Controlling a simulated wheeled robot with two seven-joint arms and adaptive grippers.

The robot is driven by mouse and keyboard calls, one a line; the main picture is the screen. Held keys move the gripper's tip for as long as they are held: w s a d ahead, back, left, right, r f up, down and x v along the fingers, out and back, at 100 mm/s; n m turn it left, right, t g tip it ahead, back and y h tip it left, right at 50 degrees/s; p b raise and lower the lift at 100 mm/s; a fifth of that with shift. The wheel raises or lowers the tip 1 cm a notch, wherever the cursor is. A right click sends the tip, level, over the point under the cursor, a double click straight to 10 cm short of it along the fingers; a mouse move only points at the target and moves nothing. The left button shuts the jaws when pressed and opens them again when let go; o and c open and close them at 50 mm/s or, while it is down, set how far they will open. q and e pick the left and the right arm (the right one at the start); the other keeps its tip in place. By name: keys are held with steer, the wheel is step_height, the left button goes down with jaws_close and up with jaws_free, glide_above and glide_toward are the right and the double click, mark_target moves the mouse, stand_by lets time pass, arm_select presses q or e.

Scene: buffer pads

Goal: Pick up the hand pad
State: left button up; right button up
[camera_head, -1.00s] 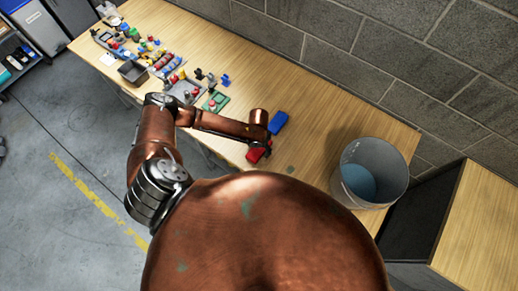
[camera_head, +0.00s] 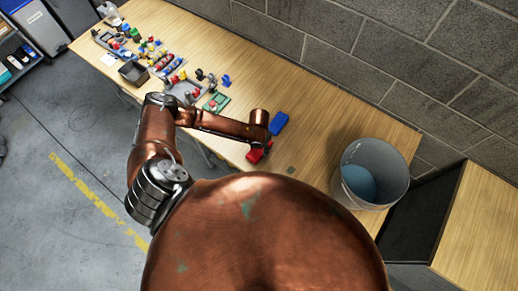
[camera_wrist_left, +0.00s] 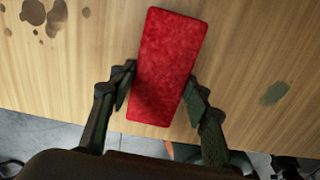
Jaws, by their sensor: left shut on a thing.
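A red pad (camera_head: 254,156) lies at the table's front edge, partly covered by my left arm in the head view. In the left wrist view the red pad (camera_wrist_left: 166,60) is a long textured block, slightly tilted, between the two fingers. My left gripper (camera_wrist_left: 161,96) is shut on its lower part, one finger on each long side. In the head view the left gripper (camera_head: 263,148) is mostly hidden behind its own wrist. I cannot tell whether the pad is clear of the table. A blue pad (camera_head: 279,123) lies just beyond it. My right gripper is not in view.
The wooden table (camera_head: 320,140) is bare toward the wall. A grey bucket (camera_head: 370,178) with something blue inside stands to the right. Several small parts and a dark bin (camera_head: 133,73) crowd the table's left. The block wall runs behind.

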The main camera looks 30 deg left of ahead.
mark_target(260, 150)
arm_select(q)
steer(key=shift+r, duration=0.4)
steer(key=r, duration=0.2)
steer(key=shift+s+d+r+b, duration=0.2)
steer(key=shift+d+r+b, duration=0.05)
steer(key=shift+r+b, duration=0.15)
steer(key=s+d+r+b, duration=0.1)
steer(key=s+d+r, duration=0.8)
steer(key=shift+s, duration=0.35)
steer(key=shift+d+r, duration=0.1)
steer(key=o, duration=0.4)
steer(key=shift+c, duration=0.2)
steer(key=c, duration=0.4)
